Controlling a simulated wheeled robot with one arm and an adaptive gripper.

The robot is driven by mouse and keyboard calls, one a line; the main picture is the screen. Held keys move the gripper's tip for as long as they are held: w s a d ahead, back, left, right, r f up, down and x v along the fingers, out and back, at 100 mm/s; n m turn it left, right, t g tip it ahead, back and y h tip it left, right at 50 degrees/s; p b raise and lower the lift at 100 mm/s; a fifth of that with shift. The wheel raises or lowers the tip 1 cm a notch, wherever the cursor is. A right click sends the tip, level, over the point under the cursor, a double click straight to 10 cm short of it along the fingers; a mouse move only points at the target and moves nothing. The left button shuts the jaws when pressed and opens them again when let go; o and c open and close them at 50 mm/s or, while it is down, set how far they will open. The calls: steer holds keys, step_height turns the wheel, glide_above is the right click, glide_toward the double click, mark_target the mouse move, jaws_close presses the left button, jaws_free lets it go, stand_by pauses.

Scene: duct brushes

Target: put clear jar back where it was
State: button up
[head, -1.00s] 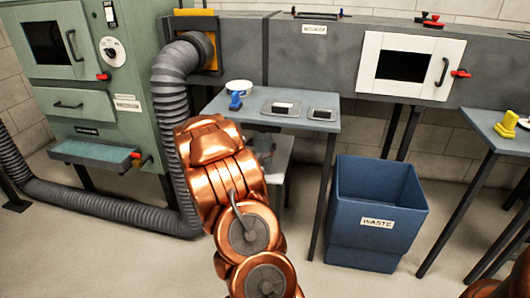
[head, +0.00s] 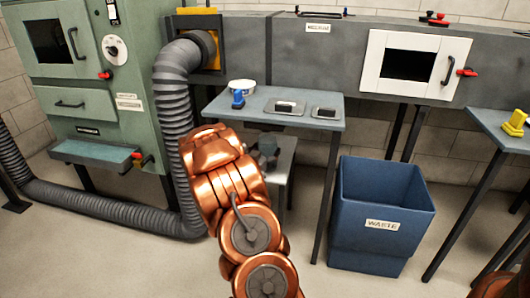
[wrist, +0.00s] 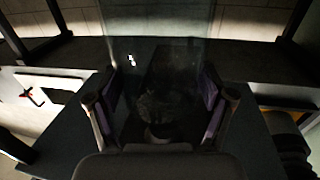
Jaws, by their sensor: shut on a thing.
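The clear jar (wrist: 158,60) fills the upper middle of the wrist view as a see-through, dark-tinted shape with a small bright glint. My gripper (wrist: 158,105) has one finger on each side of the jar and is shut on it. The purple pads are against the jar's sides. In the head view my copper arm hides most of the gripper. A small grey part shows beside the arm, and I cannot tell whether it is gripper or jar.
A grey table (head: 262,108) holds a white bowl (head: 242,86), a blue brush (head: 238,100) and two small trays (head: 285,107). A lower grey surface (head: 285,160) is below it. A blue waste bin (head: 380,215) stands right. A ribbed hose (head: 172,110) runs left of my arm.

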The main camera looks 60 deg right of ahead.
steer(key=shift+f, duration=0.15)
steer(key=o, duration=1.1)
steer(key=shift+o, duration=0.2)
